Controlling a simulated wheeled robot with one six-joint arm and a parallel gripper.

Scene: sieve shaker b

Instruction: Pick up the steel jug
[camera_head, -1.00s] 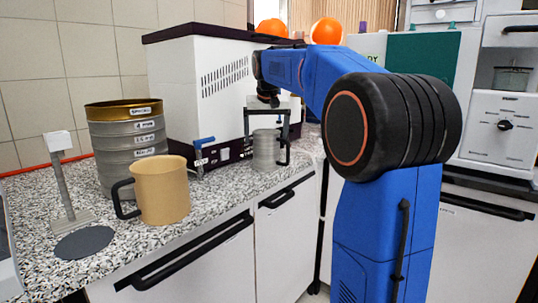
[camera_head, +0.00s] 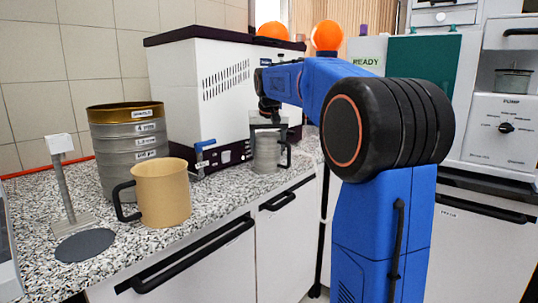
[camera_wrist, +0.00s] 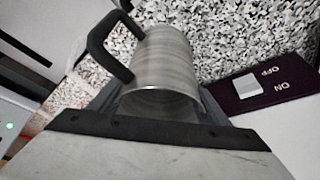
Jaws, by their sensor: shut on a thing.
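The steel jug (camera_head: 266,152) is a brushed metal cylinder with a black handle. It stands upright at the counter's edge in front of the white machine, and I see no clear gap under it. My gripper (camera_head: 267,137) is over it from above, one finger on each side, shut on the jug body. In the wrist view the jug (camera_wrist: 165,60) lies between the fingers of my gripper (camera_wrist: 163,98), with its open rim close to the camera and its handle to the upper left.
A tan mug (camera_head: 163,192) and a sieve stack (camera_head: 128,150) stand left on the speckled counter (camera_head: 215,188). A grey disc (camera_head: 85,245) and a small stand (camera_head: 64,180) are further left. The white machine (camera_head: 205,90) is close behind the jug.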

